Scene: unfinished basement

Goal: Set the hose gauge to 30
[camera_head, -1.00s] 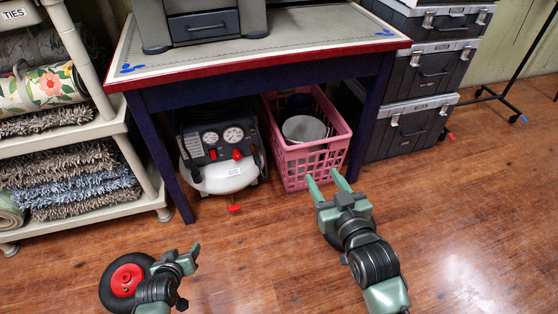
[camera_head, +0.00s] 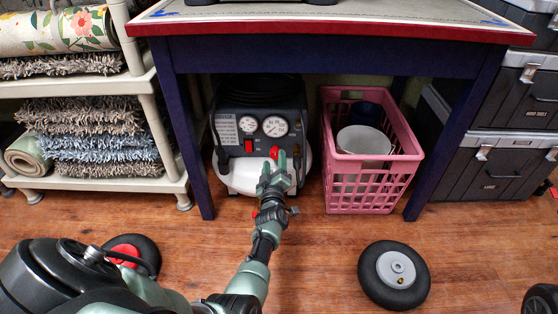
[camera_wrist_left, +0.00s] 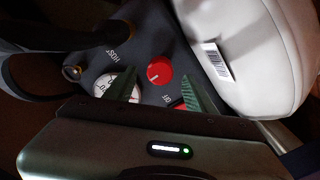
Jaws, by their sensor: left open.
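The compressor (camera_head: 262,125) stands under the table, with two white round gauges, a left one (camera_head: 248,124) and a right one (camera_head: 275,126). Their needle readings are too small to tell. A red knob (camera_head: 274,152) sits below the right gauge. My left gripper (camera_head: 275,168) is open in front of it. In the left wrist view, the red knob (camera_wrist_left: 159,72) shows beyond and between the open fingertips (camera_wrist_left: 157,93), with no visible contact. A partly hidden label starting "HOS" is near it. One finger partly covers a gauge (camera_wrist_left: 112,84). My right gripper is out of view.
The blue table (camera_head: 330,51) has legs on both sides of the compressor. A pink basket (camera_head: 368,185) with a white container stands close on the right. A shelf (camera_head: 160,125) of rugs is left, and dark cases (camera_head: 480,165) are far right.

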